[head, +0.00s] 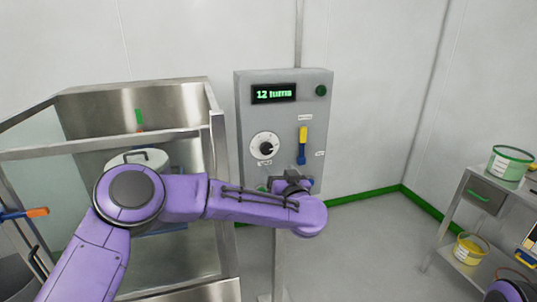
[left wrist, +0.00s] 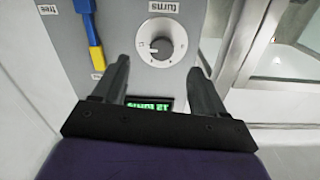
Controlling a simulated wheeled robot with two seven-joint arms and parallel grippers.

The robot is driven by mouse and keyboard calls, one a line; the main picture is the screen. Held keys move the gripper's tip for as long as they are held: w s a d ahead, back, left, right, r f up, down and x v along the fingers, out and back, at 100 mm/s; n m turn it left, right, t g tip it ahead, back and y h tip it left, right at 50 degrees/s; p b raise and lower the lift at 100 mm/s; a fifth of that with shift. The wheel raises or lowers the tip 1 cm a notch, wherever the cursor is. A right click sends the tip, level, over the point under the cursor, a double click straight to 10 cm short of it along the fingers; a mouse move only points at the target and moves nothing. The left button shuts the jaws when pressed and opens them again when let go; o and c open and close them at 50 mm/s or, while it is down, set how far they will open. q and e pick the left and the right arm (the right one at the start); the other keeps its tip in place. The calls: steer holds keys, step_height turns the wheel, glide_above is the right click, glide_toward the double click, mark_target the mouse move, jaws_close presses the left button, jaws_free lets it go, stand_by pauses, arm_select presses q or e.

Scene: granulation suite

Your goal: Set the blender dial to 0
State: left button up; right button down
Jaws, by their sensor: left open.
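The blender control panel (head: 285,115) is a grey box on a post, with a lit display (head: 273,93) reading "12 turns". The dial (head: 265,147) is a dark knob on a white disc at the panel's lower left; its exact setting is too small to read. My left gripper (head: 292,184) is low in front of the panel, below and right of the dial, its fingers mostly hidden by my arm. In the left wrist view the picture is inverted: the dial (left wrist: 162,43) lies beyond the open, empty fingers (left wrist: 160,78), apart from them.
A yellow and blue lever (head: 303,145) sits right of the dial, with a green button (head: 321,90) above. A metal-framed enclosure (head: 219,165) stands close on the left. A cart (head: 459,205) with tubs is at the right. Floor between is clear.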

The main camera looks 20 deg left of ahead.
mark_target(267, 150)
arm_select(q)
steer(key=p+x, duration=0.1)
steer(key=x, duration=0.2)
steer(key=r+p+x, duration=0.1)
steer(key=x, duration=0.6)
steer(key=shift+a+r+p, duration=0.2)
steer(key=shift+a+p, duration=0.2)
steer(key=shift+w+a+f, duration=0.1)
steer(key=shift+w+a, duration=0.05)
steer(key=shift+w, duration=0.25)
steer(key=c, duration=1.1)
